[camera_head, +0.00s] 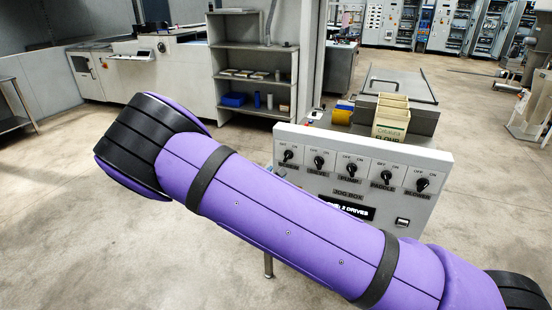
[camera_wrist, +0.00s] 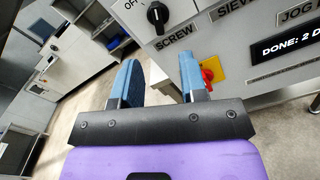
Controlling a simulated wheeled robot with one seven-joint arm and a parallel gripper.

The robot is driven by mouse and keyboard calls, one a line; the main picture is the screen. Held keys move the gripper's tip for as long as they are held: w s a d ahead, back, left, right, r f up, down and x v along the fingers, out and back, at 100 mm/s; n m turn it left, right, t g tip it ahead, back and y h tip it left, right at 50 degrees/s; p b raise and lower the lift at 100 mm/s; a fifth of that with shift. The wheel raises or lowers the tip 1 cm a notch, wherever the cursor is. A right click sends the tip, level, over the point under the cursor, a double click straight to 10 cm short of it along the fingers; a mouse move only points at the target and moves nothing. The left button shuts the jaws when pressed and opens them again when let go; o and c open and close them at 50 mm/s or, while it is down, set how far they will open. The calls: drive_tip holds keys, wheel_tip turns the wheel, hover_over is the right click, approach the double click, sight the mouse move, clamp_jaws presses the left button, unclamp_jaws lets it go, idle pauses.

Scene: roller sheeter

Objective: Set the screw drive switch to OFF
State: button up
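The screw drive switch (camera_head: 288,154) is a black rotary knob at the left end of a row of knobs on the grey panel, marked OFF and ON above. In the wrist view the same switch (camera_wrist: 157,14) is at the top, above the SCREW label, with OFF at its upper left. I cannot tell its setting for certain. My gripper (camera_wrist: 161,60) has two blue fingers set apart, with nothing between them. The fingertips are below the switch in the picture, apart from it. In the head view my purple arm crosses the front, and the gripper does not show.
Other knobs stand to the right, the sieve knob (camera_head: 319,161) nearest. A lit display (camera_head: 347,208) sits below the row. A red knob on a yellow plate (camera_wrist: 210,70) is close beside the right finger. Shelves (camera_head: 254,70) stand behind; the floor at left is clear.

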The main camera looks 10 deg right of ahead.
sight(286, 158)
drive_tip(key=x, duration=1)
drive_tip(key=shift+w, duration=0.4)
clamp_jaws()
